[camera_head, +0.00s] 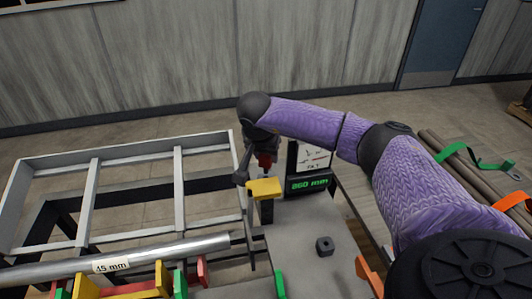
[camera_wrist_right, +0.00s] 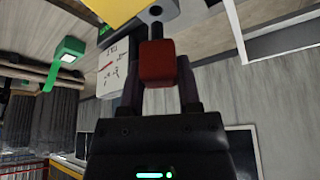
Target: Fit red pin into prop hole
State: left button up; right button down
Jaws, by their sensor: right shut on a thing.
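The red pin (camera_wrist_right: 158,62) is held between the two dark fingers of my right gripper (camera_wrist_right: 160,74). Its red block sits in the jaws and a thin dark shank points away from the gripper. In the head view a bit of the red pin (camera_head: 264,160) shows at my right gripper (camera_head: 261,153), just above and behind a yellow block (camera_head: 264,188) on a dark post, which looks like the prop. In the wrist view the yellow block (camera_wrist_right: 112,10) is at the top edge, with a grey round holed part close to the shank tip. I cannot tell whether they touch. My left gripper is not in view.
A display reading 860 mm (camera_head: 308,184) stands right of the post, under a white paper sheet (camera_head: 313,158). A small dark nut-like block (camera_head: 324,246) lies on the grey table (camera_head: 300,225). A metal tube (camera_head: 170,252) and a grey frame (camera_head: 95,190) lie left.

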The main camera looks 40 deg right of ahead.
aim_at(266, 168)
jog(key=shift+f+b, duration=1.35)
jog(key=shift+f, duration=0.75)
jog(key=shift+c, duration=1.1)
grip_release()
jog(key=p+v, duration=0.2)
jog(key=v, duration=0.8)
jog(key=shift+d, duration=0.1)
